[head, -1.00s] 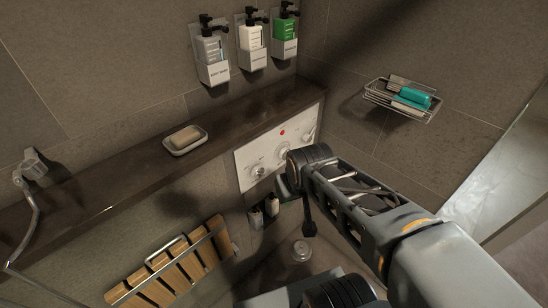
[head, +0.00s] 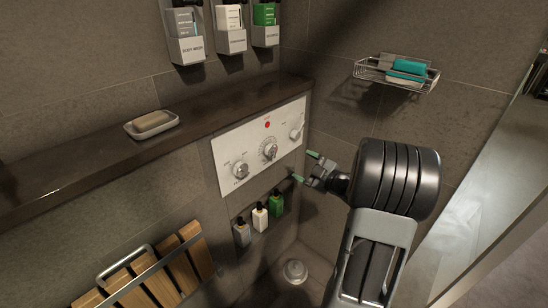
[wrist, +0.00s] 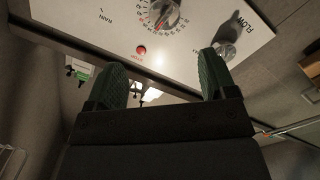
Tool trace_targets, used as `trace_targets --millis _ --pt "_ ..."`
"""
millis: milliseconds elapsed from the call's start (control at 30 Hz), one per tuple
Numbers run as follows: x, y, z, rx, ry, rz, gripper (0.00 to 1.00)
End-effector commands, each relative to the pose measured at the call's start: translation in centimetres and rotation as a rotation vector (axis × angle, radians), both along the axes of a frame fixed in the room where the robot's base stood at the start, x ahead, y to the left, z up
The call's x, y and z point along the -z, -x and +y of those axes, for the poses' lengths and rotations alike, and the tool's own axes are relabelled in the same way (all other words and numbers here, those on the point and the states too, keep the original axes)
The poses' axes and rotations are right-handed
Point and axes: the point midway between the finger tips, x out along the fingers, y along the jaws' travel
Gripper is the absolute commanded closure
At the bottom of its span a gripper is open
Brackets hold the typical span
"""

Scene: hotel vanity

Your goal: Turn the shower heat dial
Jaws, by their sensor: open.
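A white control panel (head: 222,155) is on the wall below the dark ledge. Its middle dial, the one with a numbered ring (head: 269,150), also shows at the top edge of the wrist view (wrist: 163,12), partly cut off. A red button (head: 267,125) sits beside this dial, also in the wrist view (wrist: 141,50). A knob labelled FLOW (wrist: 228,42) is at the right in the wrist view. My gripper (head: 304,166) is open and empty, right of the panel's lower right edge. Its green fingers are apart in the wrist view (wrist: 162,62), with no contact visible.
The dark ledge (head: 90,170) above the panel holds a soap dish (head: 151,125). Several small bottles (head: 260,216) sit in a niche under the panel. A wire basket (head: 397,74) hangs on the right wall. A folded wooden seat (head: 150,277) is at the lower left.

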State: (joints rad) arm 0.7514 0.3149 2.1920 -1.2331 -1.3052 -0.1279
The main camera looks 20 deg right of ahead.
Motion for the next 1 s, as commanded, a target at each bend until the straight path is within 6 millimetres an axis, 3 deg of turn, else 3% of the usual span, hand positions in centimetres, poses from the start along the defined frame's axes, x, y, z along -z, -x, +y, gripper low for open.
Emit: trace_targets --millis 167,700,1000 --pt "0.6 -0.6 0.5 -0.038 -0.01 -0.019 0.22" --pt "0.6 -9.4 4.5 -0.038 -0.011 -0.019 0.22" --pt "0.5 -11.8 5.5 -0.035 -0.012 -0.019 0.22"
